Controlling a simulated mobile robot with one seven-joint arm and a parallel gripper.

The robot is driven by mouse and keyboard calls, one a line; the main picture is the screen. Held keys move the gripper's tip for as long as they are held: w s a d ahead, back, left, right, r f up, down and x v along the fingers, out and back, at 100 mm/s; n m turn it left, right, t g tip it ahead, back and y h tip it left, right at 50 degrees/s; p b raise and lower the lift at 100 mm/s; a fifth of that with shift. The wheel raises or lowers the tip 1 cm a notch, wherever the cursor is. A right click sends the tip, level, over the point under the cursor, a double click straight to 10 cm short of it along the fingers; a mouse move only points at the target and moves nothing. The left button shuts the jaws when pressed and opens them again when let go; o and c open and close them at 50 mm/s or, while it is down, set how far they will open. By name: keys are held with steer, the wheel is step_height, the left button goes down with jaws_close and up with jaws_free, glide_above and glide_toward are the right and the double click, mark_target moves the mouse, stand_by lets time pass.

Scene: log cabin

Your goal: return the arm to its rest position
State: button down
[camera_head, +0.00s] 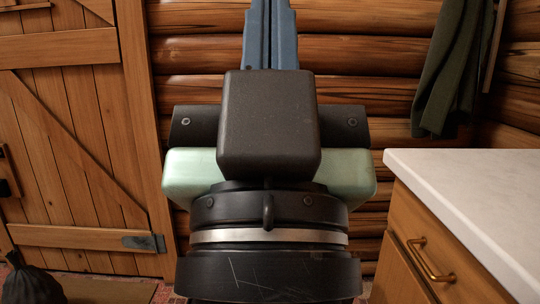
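My arm fills the middle of the head view. Its round dark base with a pale metal band is at the bottom, with pale green and black housings above it. A blue section rises from behind the black block and runs out of the top edge of the picture.
A wooden plank door (70,130) stands at the left, with a dark bag (32,286) and a mat (110,291) below. A pale-topped wooden cabinet (480,185) is at the right, close to my arm. A green cloth (450,75) hangs on the log wall (370,60).

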step_height(320, 180, up, 38)
steer(key=p, duration=3.7)
steer(key=shift+s+r, duration=0.15)
steer(key=shift+r, duration=0.1)
